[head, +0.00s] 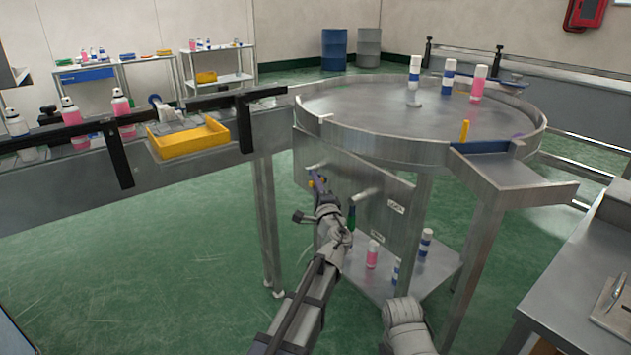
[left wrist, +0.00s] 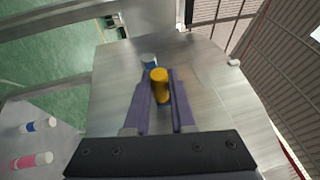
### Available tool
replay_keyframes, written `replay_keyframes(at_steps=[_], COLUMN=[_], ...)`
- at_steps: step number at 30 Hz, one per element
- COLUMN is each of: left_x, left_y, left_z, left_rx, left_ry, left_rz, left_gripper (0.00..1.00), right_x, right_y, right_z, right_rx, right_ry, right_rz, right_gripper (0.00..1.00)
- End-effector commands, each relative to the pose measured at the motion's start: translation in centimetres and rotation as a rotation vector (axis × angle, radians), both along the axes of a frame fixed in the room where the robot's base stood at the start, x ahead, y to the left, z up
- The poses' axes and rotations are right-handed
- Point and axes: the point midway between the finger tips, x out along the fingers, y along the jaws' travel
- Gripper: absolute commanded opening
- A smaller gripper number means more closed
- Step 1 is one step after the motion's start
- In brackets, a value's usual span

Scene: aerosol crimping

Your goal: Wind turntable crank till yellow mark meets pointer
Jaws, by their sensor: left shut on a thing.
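The round metal turntable (head: 350,105) has a raised rim and carries several pink or blue-and-white cans. A small upright yellow piece (head: 465,130) stands at its front right rim, beside a blue strip (head: 482,147) at the outlet ledge. I cannot tell whether this piece is the mark or the pointer. My left gripper (head: 318,180) is at the metal panel below the turntable. In the left wrist view my left gripper (left wrist: 160,95) is shut on the yellow crank handle (left wrist: 159,82), which stands between its purple fingers. The crank arm is mostly hidden. My right gripper is out of view.
Pegs stick out of the panel (head: 385,215). A lower shelf (head: 405,285) holds several cans. A yellow tray (head: 190,140) is on the left bench. A metal table (head: 580,290) stands at right. Green floor is clear at left.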

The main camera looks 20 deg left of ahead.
Motion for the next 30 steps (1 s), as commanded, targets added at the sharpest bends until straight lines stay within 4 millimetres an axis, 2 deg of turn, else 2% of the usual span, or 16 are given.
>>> replay_keyframes(at_steps=[1, 5, 9, 21, 30], left_x=[0.0, 0.1, 0.3, 1.2, 2.4], left_y=[0.1, 0.1, 0.3, 1.5, 2.9], left_z=[1.0, 2.1, 3.4, 5.9, 7.3], left_rx=[-0.015, -0.076, -0.167, -0.452, -0.676], left_ry=[0.011, 0.058, 0.132, 0.353, 0.527], left_rz=[0.002, 0.001, 0.002, 0.005, 0.006], left_gripper=[0.00, 0.00, 0.00, 0.00, 0.00], right_x=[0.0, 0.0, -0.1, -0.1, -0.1], right_y=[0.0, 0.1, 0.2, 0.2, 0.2], right_z=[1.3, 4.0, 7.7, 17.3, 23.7], right_rx=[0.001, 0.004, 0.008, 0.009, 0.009], right_ry=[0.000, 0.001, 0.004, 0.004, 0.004], right_rz=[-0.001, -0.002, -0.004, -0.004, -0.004], right_gripper=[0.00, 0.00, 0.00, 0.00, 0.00])
